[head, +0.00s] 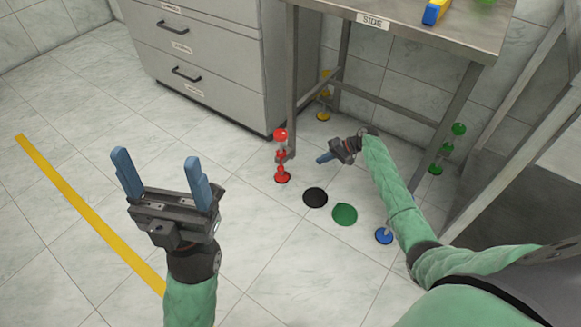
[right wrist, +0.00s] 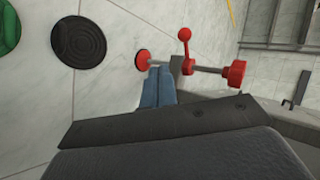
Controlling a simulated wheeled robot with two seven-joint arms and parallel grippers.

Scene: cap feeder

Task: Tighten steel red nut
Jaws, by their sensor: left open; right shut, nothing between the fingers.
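A steel rod with red parts stands on the floor by the table leg. It has a red round base (head: 282,177), a red nut with a ball-ended handle (head: 281,157) midway up, and a red cap (head: 281,135) on top. In the right wrist view the base (right wrist: 142,60), the nut (right wrist: 187,66) and the cap (right wrist: 235,74) lie in a row along the rod. My right gripper (head: 319,160) is shut and empty, to the right of the rod; its fingertips (right wrist: 161,70) appear close to the rod between base and nut. Contact cannot be told. My left gripper (head: 154,158) is open and empty at left.
Black (head: 315,197) and green (head: 345,214) discs lie on the floor. A blue-based stand (head: 384,236), a green stand (head: 448,150) and a yellow stand (head: 323,105) are near the steel table (head: 400,22). Grey drawers (head: 200,55) stand behind.

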